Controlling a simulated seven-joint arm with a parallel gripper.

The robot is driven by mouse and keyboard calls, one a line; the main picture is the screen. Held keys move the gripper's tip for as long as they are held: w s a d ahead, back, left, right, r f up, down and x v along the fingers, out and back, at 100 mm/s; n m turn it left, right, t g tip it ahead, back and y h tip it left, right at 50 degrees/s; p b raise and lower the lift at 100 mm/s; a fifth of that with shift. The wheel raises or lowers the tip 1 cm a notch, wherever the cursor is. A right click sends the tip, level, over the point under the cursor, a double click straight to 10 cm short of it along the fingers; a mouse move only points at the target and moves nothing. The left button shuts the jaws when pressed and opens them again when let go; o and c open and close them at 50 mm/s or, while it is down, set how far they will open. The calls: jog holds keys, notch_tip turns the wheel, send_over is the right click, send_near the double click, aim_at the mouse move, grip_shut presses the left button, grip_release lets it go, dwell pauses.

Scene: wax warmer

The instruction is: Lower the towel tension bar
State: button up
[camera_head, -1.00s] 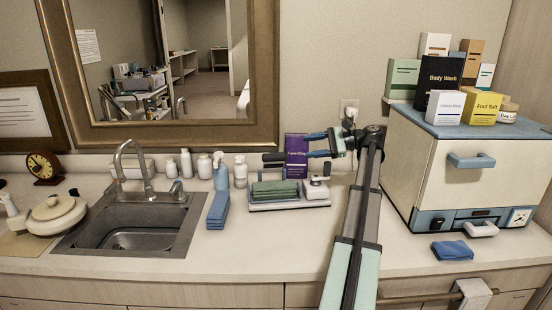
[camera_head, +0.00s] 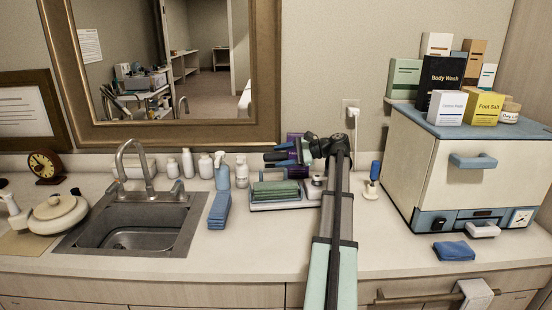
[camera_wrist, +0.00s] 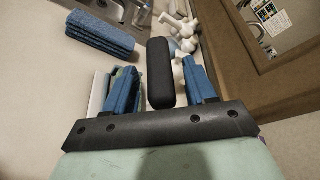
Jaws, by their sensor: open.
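The towel holder (camera_head: 290,206) is a low pale tray on the counter with folded green towels (camera_head: 275,189) on it. A dark rounded bar (camera_head: 271,156), apparently the tension bar, stands above the towels at the tray's left. It also shows in the wrist view (camera_wrist: 160,75). My gripper (camera_head: 277,155) has come in from the right at bar height. In the wrist view its blue fingers (camera_wrist: 161,82) are open, one on each side of the bar, with gaps visible. My arm hides part of the tray's right end.
Folded blue towels (camera_head: 219,210) lie left of the tray, beside the sink (camera_head: 130,236). Bottles (camera_head: 222,170) stand behind.

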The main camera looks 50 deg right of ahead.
jog(key=shift+x, duration=1.25)
jog(key=shift+c, duration=0.4)
grip_shut()
